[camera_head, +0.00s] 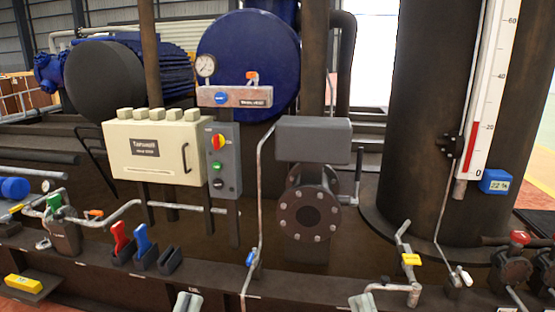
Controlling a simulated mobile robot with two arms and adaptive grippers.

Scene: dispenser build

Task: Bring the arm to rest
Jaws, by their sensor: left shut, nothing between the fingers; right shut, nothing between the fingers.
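My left gripper (187,302) shows only as pale grey fingertips at the bottom edge, left of centre. It is shut and empty, in front of the machine's dark lower ledge. My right gripper (362,302) shows the same way at the bottom edge, right of centre. It is also shut and empty, close in the picture to a pale bent pipe (396,288). I cannot tell the depth between them. The rest of both arms is out of view.
A cream box (156,152) and a grey switch panel (224,170) stand at centre left. Red (121,238) and blue (143,240) levers rise from the ledge. A yellow-handled valve (411,260) and a red-topped valve (519,238) are at right. A dark column (425,110) stands behind.

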